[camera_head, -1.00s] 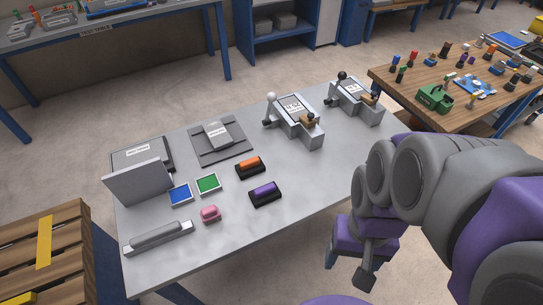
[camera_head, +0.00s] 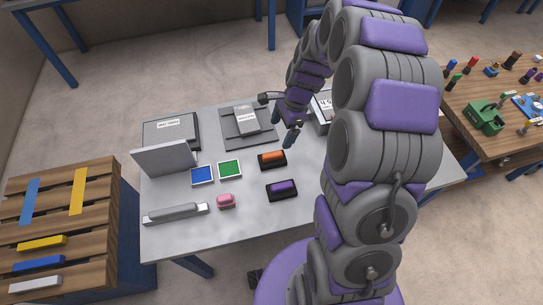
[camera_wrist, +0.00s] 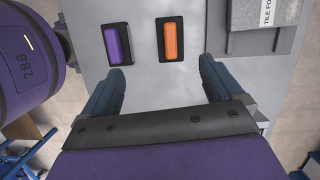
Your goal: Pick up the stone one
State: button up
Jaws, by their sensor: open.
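No object is plainly marked as stone. An orange block in a black holder (camera_head: 272,160) lies on the grey table (camera_head: 235,220), and a purple block in a black holder (camera_head: 283,189) lies in front of it. A small pink block (camera_head: 226,201) and a long grey bar (camera_head: 175,213) lie to their left. My gripper (camera_head: 292,138) is above the table, just beyond and right of the orange block. In the wrist view my gripper (camera_wrist: 156,85) is open and empty. There the orange block (camera_wrist: 170,40) and purple block (camera_wrist: 116,45) lie ahead of the fingers.
Blue (camera_head: 203,175) and green (camera_head: 229,169) pads lie by an open grey lidded box (camera_head: 165,158). A grey plate device (camera_head: 247,120) stands behind. A grey machine (camera_head: 322,110) is partly hidden by my arm. A wooden pallet (camera_head: 60,220) stands left, a cluttered wooden table (camera_head: 475,85) right.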

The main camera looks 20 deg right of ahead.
jog(key=w+f+m, duration=0.1)
jog(key=b, duration=0.3)
send_near(272, 154)
jog(key=x, duration=0.6)
jog(key=shift+s+a+f, duration=0.2)
jog(key=shift+s+f, duration=0.1)
jog(key=shift+s, duration=0.05)
jog(key=shift+f, duration=0.75)
jog(key=x, duration=0.1)
jog(key=b+x, duration=0.1)
jog(key=x, duration=0.2)
jog(key=shift+w+b, duration=0.35)
jog(key=shift+b, duration=0.05)
jog(key=shift+c, duration=0.4)
jog(key=c, duration=1.3)
jog(key=shift+r, duration=0.1)
